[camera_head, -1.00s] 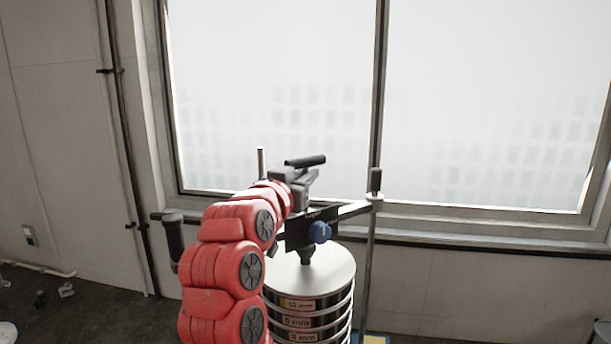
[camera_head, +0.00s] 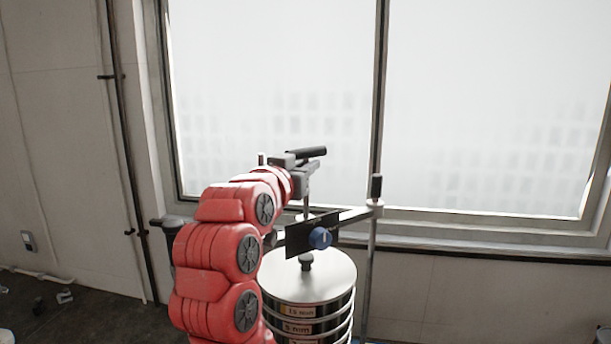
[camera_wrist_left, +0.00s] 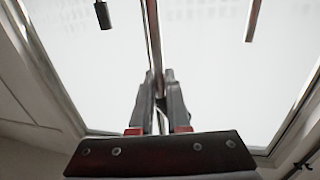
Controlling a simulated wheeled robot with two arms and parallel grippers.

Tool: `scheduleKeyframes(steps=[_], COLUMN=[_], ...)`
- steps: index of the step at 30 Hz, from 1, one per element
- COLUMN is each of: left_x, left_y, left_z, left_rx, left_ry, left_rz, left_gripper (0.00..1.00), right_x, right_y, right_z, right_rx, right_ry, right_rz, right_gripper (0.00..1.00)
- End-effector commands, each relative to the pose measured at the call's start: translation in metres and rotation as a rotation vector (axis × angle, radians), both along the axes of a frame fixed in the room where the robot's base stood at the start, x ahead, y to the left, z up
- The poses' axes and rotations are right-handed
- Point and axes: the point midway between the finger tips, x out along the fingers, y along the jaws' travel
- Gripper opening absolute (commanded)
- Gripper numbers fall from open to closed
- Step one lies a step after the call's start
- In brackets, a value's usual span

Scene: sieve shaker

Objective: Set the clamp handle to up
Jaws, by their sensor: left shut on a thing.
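My left gripper (camera_head: 305,188) is above the black crossbar plate of the shaker, and its red arm comes in from the left. In the wrist view its two dark fingers (camera_wrist_left: 160,103) are shut on a thin dark piece, which I take to be the clamp handle. The handle itself is mostly hidden by the fingers and wrist, so I cannot read its angle clearly. The black plate (camera_head: 298,242) carries a blue knob (camera_head: 320,238). A black fitting (camera_head: 306,263) sits on the round lid below. My right gripper is out of view.
The sieve stack with its pale lid (camera_head: 328,278) stands under the crossbar. A post (camera_head: 370,255) with a black top (camera_head: 376,186) rises to the right of the gripper. A window (camera_head: 480,120) is behind.

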Motion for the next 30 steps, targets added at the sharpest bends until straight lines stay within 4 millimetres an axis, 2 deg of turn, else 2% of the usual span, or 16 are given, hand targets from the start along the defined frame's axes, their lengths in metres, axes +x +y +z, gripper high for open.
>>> scheduleKeyframes(steps=[1,4,5,9,10,30], left_x=[-0.0016,-0.0018,-0.0018,-0.0017,-0.0016,-0.0010], left_y=[0.0013,0.0016,0.0016,0.0018,0.0020,0.0017], left_z=[0.0057,0.0064,0.0067,0.0065,0.0063,0.0042], left_rx=[-0.006,-0.006,-0.006,-0.006,-0.006,-0.005], left_ry=[-0.014,-0.016,-0.017,-0.016,-0.016,-0.011], left_rz=[0.002,0.003,0.003,0.003,0.004,0.003], left_gripper=[0.00,0.00,0.16,0.42,0.45,0.45], right_x=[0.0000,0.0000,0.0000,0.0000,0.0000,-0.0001], right_y=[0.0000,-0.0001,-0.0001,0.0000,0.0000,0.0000], right_z=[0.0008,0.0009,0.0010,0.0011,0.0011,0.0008], right_rx=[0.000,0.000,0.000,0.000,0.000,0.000], right_ry=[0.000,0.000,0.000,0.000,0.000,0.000], right_rz=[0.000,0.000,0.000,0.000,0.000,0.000], right_gripper=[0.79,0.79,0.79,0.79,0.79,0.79])
